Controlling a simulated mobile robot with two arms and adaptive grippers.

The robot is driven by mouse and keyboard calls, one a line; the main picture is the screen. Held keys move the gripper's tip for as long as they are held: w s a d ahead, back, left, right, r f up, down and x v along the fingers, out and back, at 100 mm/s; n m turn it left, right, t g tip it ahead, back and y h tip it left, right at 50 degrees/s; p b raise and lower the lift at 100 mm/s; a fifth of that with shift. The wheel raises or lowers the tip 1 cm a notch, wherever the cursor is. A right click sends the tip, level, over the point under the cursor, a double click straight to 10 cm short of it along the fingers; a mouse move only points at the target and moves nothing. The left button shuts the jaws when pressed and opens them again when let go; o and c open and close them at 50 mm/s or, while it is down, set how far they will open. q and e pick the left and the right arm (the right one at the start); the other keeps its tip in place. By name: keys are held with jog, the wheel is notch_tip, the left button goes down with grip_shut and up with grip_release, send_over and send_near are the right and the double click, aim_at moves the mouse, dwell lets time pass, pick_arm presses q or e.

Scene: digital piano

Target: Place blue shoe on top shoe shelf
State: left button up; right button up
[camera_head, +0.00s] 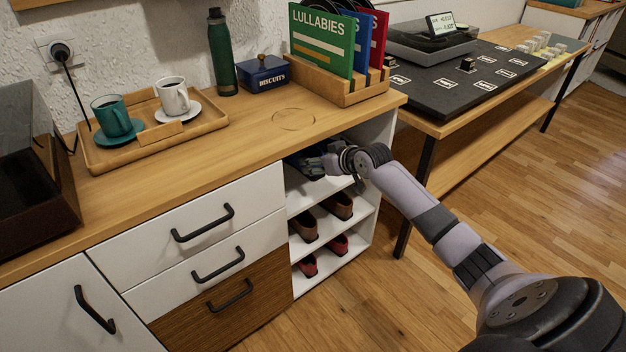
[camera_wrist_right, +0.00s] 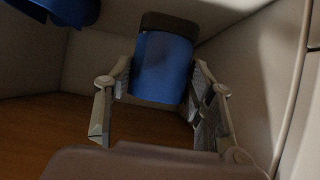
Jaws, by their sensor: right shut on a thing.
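The blue shoe (camera_wrist_right: 162,65) is between the two fingers of my right gripper (camera_wrist_right: 160,105) in the right wrist view, and the gripper is shut on it. In the head view my right gripper (camera_head: 322,163) reaches into the top compartment of the white shoe shelf (camera_head: 304,204), under the wooden top. The shoe is hard to make out there, in shadow and behind the gripper. I cannot tell whether it touches the shelf board. Another blue thing (camera_wrist_right: 62,10), cut off by the frame, shows at the upper left of the wrist view. My left gripper is not in view.
Brown shoes (camera_head: 304,228) stand on the middle shelf and red shoes (camera_head: 308,265) on the bottom one. Above are a record rack (camera_head: 345,92), a blue biscuit tin (camera_head: 263,76) and a tray (camera_head: 212,124) with cups.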

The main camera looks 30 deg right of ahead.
jog(key=shift+w+a, duration=0.1)
jog(key=shift+w, duration=0.95)
jog(key=f, duration=0.1)
jog(key=f+b, duration=0.1)
jog(key=shift+s+f, duration=0.2)
jog(key=shift+f, duration=0.95)
notch_tip(320, 180, down, 2)
jog(key=shift+f+b, duration=0.25)
jog(key=shift+b, duration=0.35)
jog(key=shift+w+f, duration=0.15)
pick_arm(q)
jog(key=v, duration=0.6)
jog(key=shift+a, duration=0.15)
pick_arm(e)
jog(key=o, duration=1)
